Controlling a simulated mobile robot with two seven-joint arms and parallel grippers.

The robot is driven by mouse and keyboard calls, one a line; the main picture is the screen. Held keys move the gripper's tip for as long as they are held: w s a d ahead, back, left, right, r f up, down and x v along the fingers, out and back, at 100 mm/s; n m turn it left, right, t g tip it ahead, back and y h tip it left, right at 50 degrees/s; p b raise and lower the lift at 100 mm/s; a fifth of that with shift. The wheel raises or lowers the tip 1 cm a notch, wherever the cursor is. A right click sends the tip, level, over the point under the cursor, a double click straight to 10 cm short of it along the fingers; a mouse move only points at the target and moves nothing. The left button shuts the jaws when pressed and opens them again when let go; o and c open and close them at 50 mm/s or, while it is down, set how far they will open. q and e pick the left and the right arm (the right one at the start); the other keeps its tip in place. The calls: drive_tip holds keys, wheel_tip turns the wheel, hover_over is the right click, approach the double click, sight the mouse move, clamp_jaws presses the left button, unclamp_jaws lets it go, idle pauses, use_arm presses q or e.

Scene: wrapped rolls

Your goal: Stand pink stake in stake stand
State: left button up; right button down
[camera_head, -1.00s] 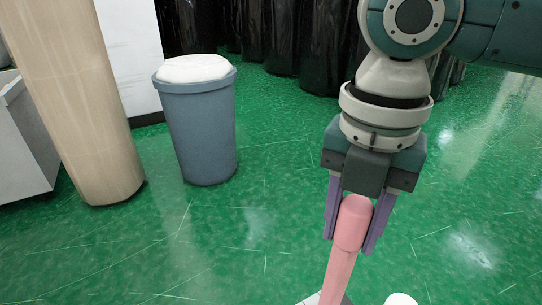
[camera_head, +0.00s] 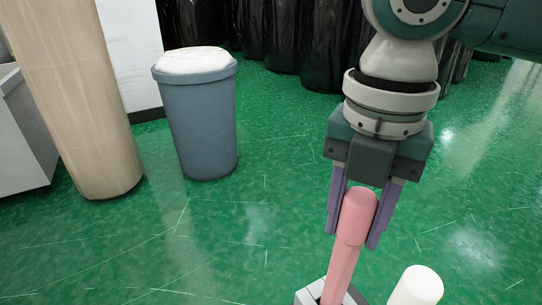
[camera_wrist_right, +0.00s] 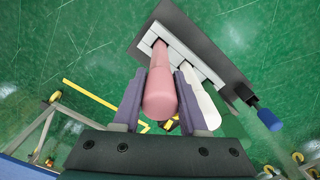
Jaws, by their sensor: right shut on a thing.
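The pink stake (camera_head: 349,245) has a thick rounded top and a slimmer shaft that runs down to the stake stand (camera_head: 309,294) at the bottom edge of the head view. My right gripper (camera_head: 357,228) is shut on its thick upper part, one purple finger on each side. In the right wrist view the pink stake (camera_wrist_right: 160,88) points at a slot in the stand's light strip (camera_wrist_right: 178,44). Its lower tip meets the stand there; I cannot tell how deep it sits. A white stake (camera_wrist_right: 199,104) stands beside it. My left gripper is not in view.
The stand has a dark flat plate (camera_wrist_right: 195,22). A blue-ended dark tool or handle (camera_wrist_right: 268,118) lies near its end. A grey-blue bin (camera_head: 198,125) and a tan column (camera_head: 75,100) stand at the left. Green floor between them and my arm is clear.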

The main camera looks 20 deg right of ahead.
sight(362, 194)
drive_tip(key=shift+f, duration=1.45)
drive_tip(key=shift+c, duration=1.8)
unclamp_jaws()
wheel_tip(362, 194, up, 10)
drive_tip(key=shift+p, duration=1.2)
